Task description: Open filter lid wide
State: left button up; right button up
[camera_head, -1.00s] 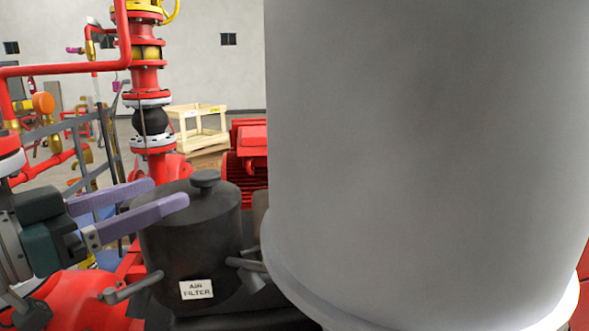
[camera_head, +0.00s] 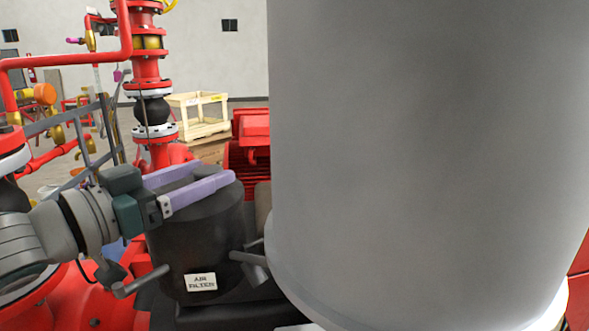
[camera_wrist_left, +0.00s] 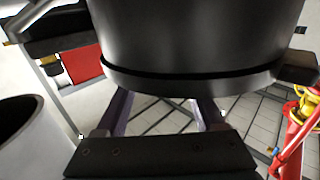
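The air filter is a dark canister (camera_head: 195,240) with a white label (camera_head: 200,282), left of centre in the head view. Its lid (camera_head: 236,196) is down on the body, and a seam shows between them in the wrist view (camera_wrist_left: 190,82). My left gripper (camera_head: 212,172) comes in from the left with its two lilac fingers over the lid top. The fingers stand apart. The lid's knob is hidden, so I cannot tell if they touch it. In the left wrist view the lid hides the fingertips. My right gripper is not in view.
A large grey cylinder (camera_head: 430,150) fills the right of the head view, close to the filter. Side handles (camera_head: 140,282) stick out low on the canister.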

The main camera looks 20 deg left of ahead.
pick_arm(q)
grip_shut()
dwell(0.3)
dwell(0.4)
